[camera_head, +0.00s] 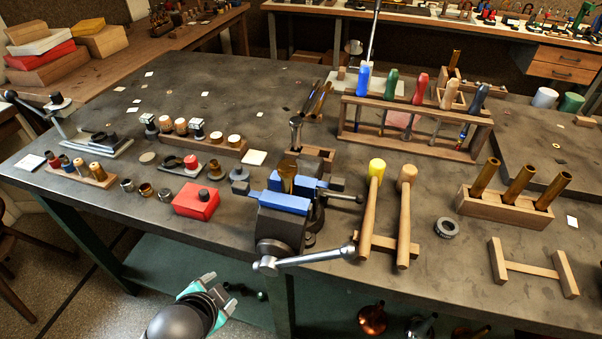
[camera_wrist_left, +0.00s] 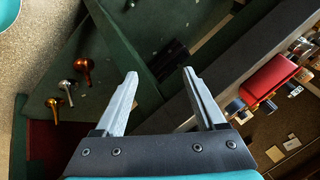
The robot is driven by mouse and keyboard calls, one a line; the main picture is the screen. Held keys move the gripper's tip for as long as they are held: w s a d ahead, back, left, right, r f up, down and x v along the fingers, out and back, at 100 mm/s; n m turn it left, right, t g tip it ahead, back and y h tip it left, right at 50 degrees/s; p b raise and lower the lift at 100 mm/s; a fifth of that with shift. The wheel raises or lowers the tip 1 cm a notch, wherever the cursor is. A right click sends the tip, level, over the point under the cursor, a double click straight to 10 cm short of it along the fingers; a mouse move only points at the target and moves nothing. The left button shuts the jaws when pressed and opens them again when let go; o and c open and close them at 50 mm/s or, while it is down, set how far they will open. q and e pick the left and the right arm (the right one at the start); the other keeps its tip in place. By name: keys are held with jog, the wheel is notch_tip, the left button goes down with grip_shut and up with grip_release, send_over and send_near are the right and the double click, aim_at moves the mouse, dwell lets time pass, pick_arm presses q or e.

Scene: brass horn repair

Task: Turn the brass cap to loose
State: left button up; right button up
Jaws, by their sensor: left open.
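A brass piece (camera_head: 288,172) stands upright between the blue jaws of the bench vise (camera_head: 284,202); it is small here, and I cannot make out a separate cap or how it is turned. My left gripper (camera_head: 221,291) is at the bottom of the head view, in front of the bench's front edge and left of the vise handle, well apart from the brass piece. In the left wrist view its two fingers (camera_wrist_left: 160,73) are spread, with nothing between them. My right gripper is not in view.
The vise's long handle (camera_head: 310,258) juts out over the front edge. A screwdriver rack (camera_head: 415,125) stands behind. Horn bells (camera_head: 373,318) are below the bench.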

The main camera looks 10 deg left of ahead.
aim_at(295, 162)
pick_arm(q)
jog(key=w+a+r+m+t+h, duration=0.1)
jog(key=w+a+r+m+t, duration=0.1)
jog(key=w+r+m+t, duration=0.4)
jog(key=w+a+r+m+t, duration=0.1)
jog(key=a+r+m+t, duration=0.1)
jog(key=r+m, duration=0.8)
jog(key=s+d+r+m+h, duration=0.1)
jog(key=d+r+m+h, duration=0.4)
jog(key=m, duration=0.5)
jog(key=s+d+r+m+h, duration=0.1)
jog(key=d+r+m+h, duration=0.15)
jog(key=m+h, duration=0.6)
jog(key=w+d, duration=0.1)
jog(key=w, duration=0.1)
jog(key=w+d+m+y+p, duration=0.1)
jog(key=w+d, duration=0.1)
jog(key=w+d+y, duration=0.1)
jog(key=w, duration=0.1)
jog(key=shift+w+d, duration=0.1)
jog(key=shift+d, duration=0.15)
jog(key=shift+f+p+x, duration=0.15)
jog(key=shift+p+x, duration=0.35)
jog(key=shift+x, duration=1.35)
jog(key=shift+f+p+x, duration=0.15)
jog(key=shift+p+x, duration=0.3)
jog(key=shift+x, duration=1.4)
grip_shut()
